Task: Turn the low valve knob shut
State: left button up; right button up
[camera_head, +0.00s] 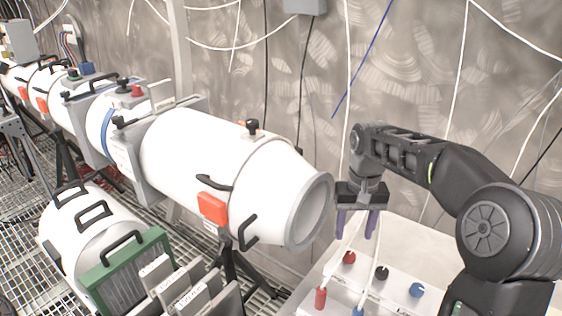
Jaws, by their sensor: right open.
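A white panel (433,258) at the lower right carries a red knob (348,257), a black knob (382,272) and a blue knob (416,290). I cannot tell from the picture which one is the low valve knob, or how far any is turned. My right gripper (356,233) points down above the panel's far left part, with its purple fingers apart and nothing between them. It is above the red and black knobs and apart from them. My left gripper is out of view.
A large white beam tube (205,150) lies to the left. A green-framed box (125,268) stands below it. Cables hang along the wall.

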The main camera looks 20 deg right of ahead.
aim_at(417, 290)
jog(key=k+j, duration=0.8)
jog(key=j, duration=0.1)
